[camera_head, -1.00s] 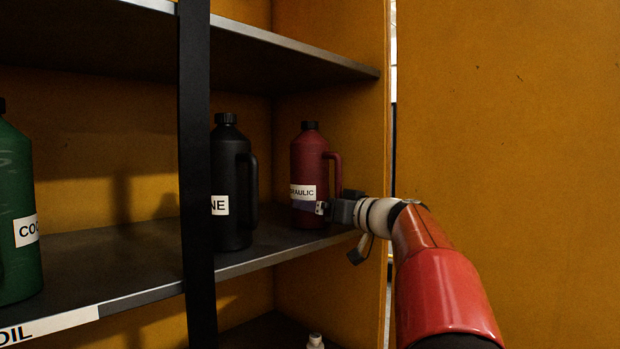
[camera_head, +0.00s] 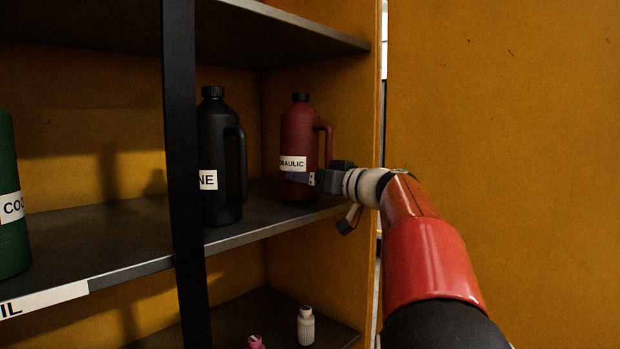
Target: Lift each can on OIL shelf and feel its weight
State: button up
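The OIL shelf (camera_head: 110,240) holds several cans with handles. A dark red can (camera_head: 300,130), its label partly reading "RAULIC", stands upright at the right end. A black can (camera_head: 217,130) with a label ending in "NE" stands left of it, partly behind a dark strap. A green can (camera_head: 10,235) with a label starting "COO" is cut off by the left edge. My gripper (camera_head: 318,179) reaches in from the right at the lower part of the red can, by its label. I cannot tell whether the fingers close around it or only lie against it.
A dark vertical strap (camera_head: 183,170) crosses the shelf front left of the black can. Another shelf (camera_head: 290,35) is above. On the lower shelf stand a small white bottle (camera_head: 306,325) and a pink item (camera_head: 256,342). An orange panel (camera_head: 500,120) fills the right.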

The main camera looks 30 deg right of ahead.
jog(key=r, duration=0.2)
jog(key=shift+s+d+r, duration=0.2)
jog(key=shift+s+r, duration=0.15)
jog(key=shift+r, duration=0.05)
jog(key=b+v, duration=0.2)
jog(key=v, duration=1.5)
jog(key=shift+s+b, duration=0.15)
jog(key=shift+b, duration=0.15)
jog(key=shift+r, duration=0.1)
